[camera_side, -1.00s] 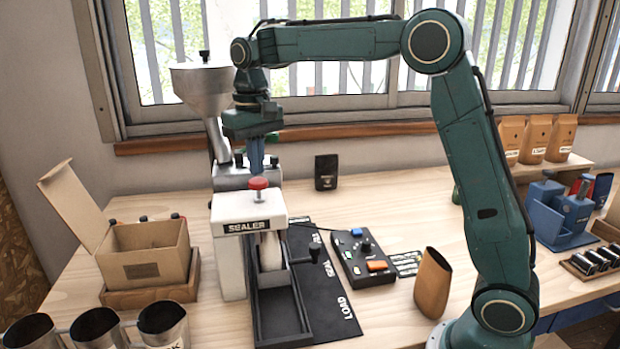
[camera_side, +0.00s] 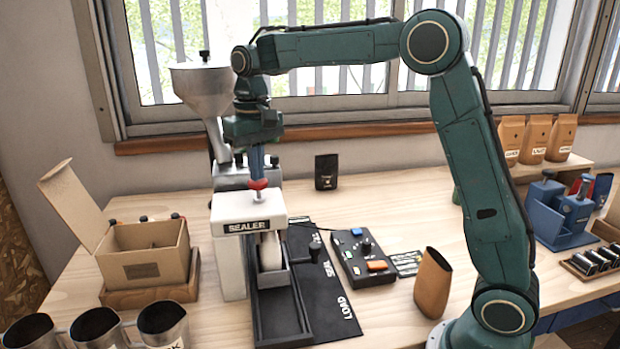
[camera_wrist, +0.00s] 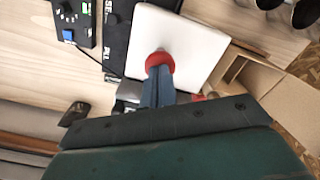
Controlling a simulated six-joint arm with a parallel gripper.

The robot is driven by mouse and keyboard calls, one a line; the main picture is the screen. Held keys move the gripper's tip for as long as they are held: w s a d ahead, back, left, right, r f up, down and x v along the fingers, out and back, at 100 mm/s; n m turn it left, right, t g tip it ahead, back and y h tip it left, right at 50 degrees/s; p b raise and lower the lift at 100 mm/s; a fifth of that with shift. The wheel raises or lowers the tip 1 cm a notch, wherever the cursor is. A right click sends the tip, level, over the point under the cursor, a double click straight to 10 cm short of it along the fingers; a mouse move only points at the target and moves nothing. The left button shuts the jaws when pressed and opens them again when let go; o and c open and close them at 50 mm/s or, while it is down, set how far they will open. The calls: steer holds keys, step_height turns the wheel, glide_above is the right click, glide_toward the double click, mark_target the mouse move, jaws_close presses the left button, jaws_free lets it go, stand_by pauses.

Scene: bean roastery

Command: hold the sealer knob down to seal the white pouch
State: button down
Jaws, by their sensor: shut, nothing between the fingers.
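The sealer (camera_side: 236,275) is a white housing with a red knob (camera_side: 259,184) on a short metal stem on top. My gripper (camera_side: 258,172) is shut and empty, pointing down, its blue fingertips at the knob and seeming to touch it. In the wrist view the shut fingertips (camera_wrist: 159,70) overlap the red knob (camera_wrist: 160,57). The white pouch (camera_side: 270,252) stands upright in the dark carriage (camera_side: 281,312), under the sealer's front; its upper part is hidden by the housing.
A control box (camera_side: 362,262) with buttons sits right of the black mat (camera_side: 335,290). A brown pouch (camera_side: 432,281) stands farther right. An open carton (camera_side: 146,262) and metal jugs (camera_side: 163,322) are at the left. A hopper (camera_side: 205,90) rises behind the sealer.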

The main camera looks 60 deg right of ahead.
steer(key=shift+f, duration=1.2)
steer(key=shift+r, duration=0.2)
stand_by(1.3)
steer(key=shift+r, duration=2.85)
steer(key=shift+s+r, duration=0.3)
steer(key=shift+s, duration=0.2)
steer(key=s+f+n+t, duration=0.1)
steer(key=s+f+t, duration=0.1)
steer(key=s, duration=1.2)
steer(key=s+a+f+n+t, duration=0.1)
steer(key=s+f+n+t, duration=0.1)
steer(key=s, duration=1.2)
steer(key=shift+f+t, duration=0.7)
steer(key=shift+t, duration=0.1)
